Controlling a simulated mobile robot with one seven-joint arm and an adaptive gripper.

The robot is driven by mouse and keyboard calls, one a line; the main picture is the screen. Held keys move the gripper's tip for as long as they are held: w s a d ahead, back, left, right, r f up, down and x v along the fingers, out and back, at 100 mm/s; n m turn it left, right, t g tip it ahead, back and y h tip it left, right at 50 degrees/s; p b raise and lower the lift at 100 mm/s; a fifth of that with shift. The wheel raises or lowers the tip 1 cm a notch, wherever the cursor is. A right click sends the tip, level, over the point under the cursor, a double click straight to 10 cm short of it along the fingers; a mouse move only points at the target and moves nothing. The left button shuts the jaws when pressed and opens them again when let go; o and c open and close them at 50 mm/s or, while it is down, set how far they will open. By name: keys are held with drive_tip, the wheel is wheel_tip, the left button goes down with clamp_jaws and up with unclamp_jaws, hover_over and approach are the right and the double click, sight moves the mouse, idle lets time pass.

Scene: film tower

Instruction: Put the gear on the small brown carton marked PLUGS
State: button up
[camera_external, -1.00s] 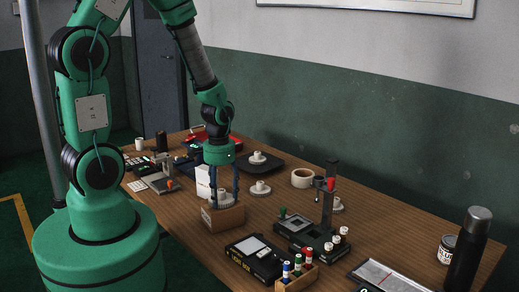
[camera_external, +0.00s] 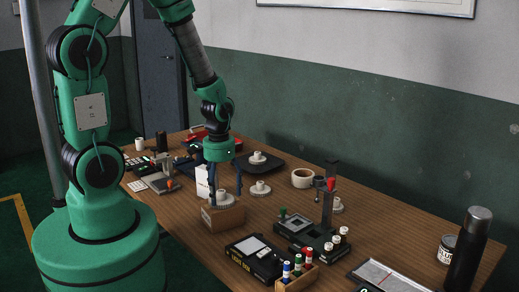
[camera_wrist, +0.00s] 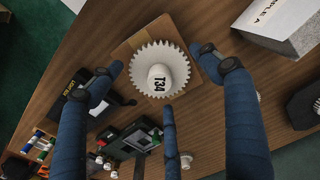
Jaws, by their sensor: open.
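A white toothed gear (camera_external: 223,197) with a raised hub lies on top of a small brown carton (camera_external: 226,217) on the table. In the wrist view the gear (camera_wrist: 160,75), marked T34, rests flat on the carton (camera_wrist: 125,52), with some teeth reaching past its edge. The PLUGS lettering is not readable. My gripper (camera_external: 225,190) is open, its fingers spread around the gear. In the wrist view the blue fingers of my gripper (camera_wrist: 160,78) stand apart from the gear's rim.
Other white hubbed parts stand nearby, one on the table (camera_external: 260,188) and one on a dark tray (camera_external: 275,168). A white box (camera_external: 203,181) is close behind the carton. A black fixture (camera_external: 305,233) and a black-and-yellow box (camera_external: 254,258) lie to the front right.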

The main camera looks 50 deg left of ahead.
wheel_tip(320, 180, up, 11)
drive_tip(key=p, duration=0.3)
idle(0.5)
wheel_tip(320, 180, up, 16)
drive_tip(key=r+t, duration=0.1)
drive_tip(key=t, duration=0.2)
hover_over(222, 191)
drive_tip(key=s, duration=0.3)
drive_tip(key=s+d+r+t, duration=0.1)
drive_tip(key=s+r+t, duration=0.1)
drive_tip(key=s+r, duration=0.5)
wheel_tip(222, 191, up, 4)
drive_tip(key=shift+s+d+r+t, duration=0.2)
drive_tip(key=shift+d+r+t, duration=0.05)
drive_tip(key=shift+d+t, duration=0.1)
